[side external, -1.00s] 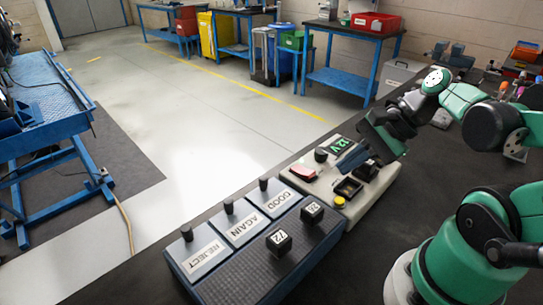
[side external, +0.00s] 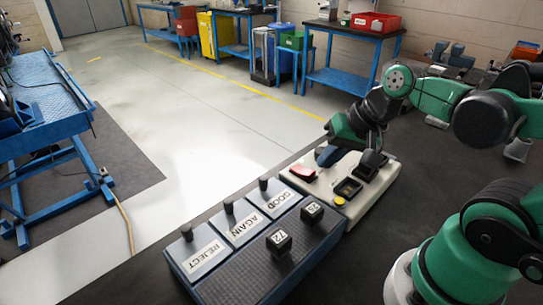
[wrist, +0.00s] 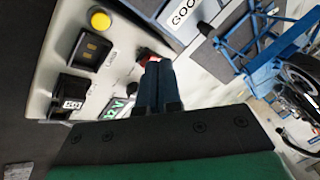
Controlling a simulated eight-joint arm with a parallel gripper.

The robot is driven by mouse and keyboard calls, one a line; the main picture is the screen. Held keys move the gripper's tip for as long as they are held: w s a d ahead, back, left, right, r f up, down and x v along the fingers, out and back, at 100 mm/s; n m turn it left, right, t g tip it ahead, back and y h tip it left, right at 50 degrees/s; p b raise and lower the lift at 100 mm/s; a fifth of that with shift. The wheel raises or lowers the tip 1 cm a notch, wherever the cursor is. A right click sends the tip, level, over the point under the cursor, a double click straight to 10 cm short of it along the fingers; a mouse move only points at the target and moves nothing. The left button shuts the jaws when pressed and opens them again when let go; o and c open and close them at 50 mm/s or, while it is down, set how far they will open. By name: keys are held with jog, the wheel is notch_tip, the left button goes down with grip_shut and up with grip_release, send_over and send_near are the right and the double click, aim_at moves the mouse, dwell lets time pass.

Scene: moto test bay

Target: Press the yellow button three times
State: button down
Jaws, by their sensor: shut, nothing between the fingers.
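The yellow button (side external: 340,201) is a small round cap at the near edge of a cream test panel (side external: 358,213). It also shows at the upper left of the wrist view (wrist: 99,20), clear of the fingers. My gripper (side external: 326,157) is shut and empty over the far part of the panel, beyond the red part (side external: 303,172) and away from the button. In the wrist view its blue fingers (wrist: 160,72) lie together beside the red part, partly covering it. My gripper hides the green-lit 12V display in the side view; part of it shows in the wrist view (wrist: 116,110).
A dark socket (side external: 348,188) sits on the panel beside the button. A sorting board (side external: 205,283) with REJECT, AGAIN and GOOD labels, upright black pegs and two numbered cubes (side external: 279,242) adjoins the panel at the left. Dark bench surface is clear in front.

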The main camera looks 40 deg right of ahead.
jog(key=n, duration=0.2)
jog(key=w+a+r+n+t, duration=0.1)
jog(key=n, duration=0.2)
jog(key=w+a+r+n+h, duration=0.1)
jog(key=n, duration=0.1)
jog(key=shift+w+a+n+t, duration=0.25)
jog(key=shift+n+t, duration=0.05)
jog(key=shift+t, duration=0.1)
notch_tip(320, 180, up, 6)
jog(key=g, duration=0.7)
send_over(342, 202)
jog(key=shift+s+f, duration=0.1)
jog(key=shift+s, duration=0.3)
jog(key=shift+f, duration=0.1)
jog(key=f, duration=1.3)
jog(key=shift+w+f, duration=0.3)
jog(key=shift+f, duration=0.1)
jog(key=shift+f, duration=0.1)
